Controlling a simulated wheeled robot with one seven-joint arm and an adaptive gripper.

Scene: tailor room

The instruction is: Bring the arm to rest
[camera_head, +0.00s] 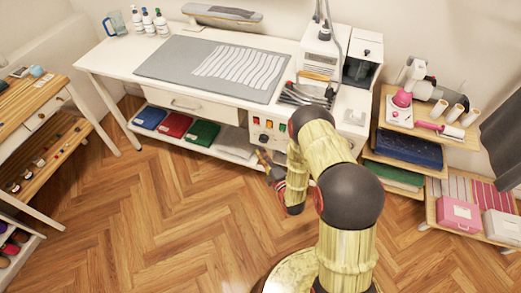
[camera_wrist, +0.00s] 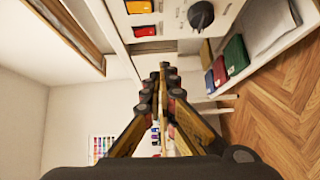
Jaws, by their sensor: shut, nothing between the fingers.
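My gripper (camera_head: 264,160) is at the end of my yellow and black arm, in front of the white worktable (camera_head: 107,62) and below the level of its top. In the wrist view my gripper (camera_wrist: 163,70) points at the table's front, with its fingers together and nothing between them. My arm is bent, with its dark elbow nearer the head camera. It hides part of the table's right front.
A control panel (camera_head: 268,134) with coloured switches sits under the tabletop. Blue, red and green folded cloths (camera_head: 174,124) lie on the lower shelf. A shelf unit (camera_head: 428,172) stands at the right, a wooden table (camera_head: 30,100) at the left. The wooden floor (camera_head: 150,220) between is clear.

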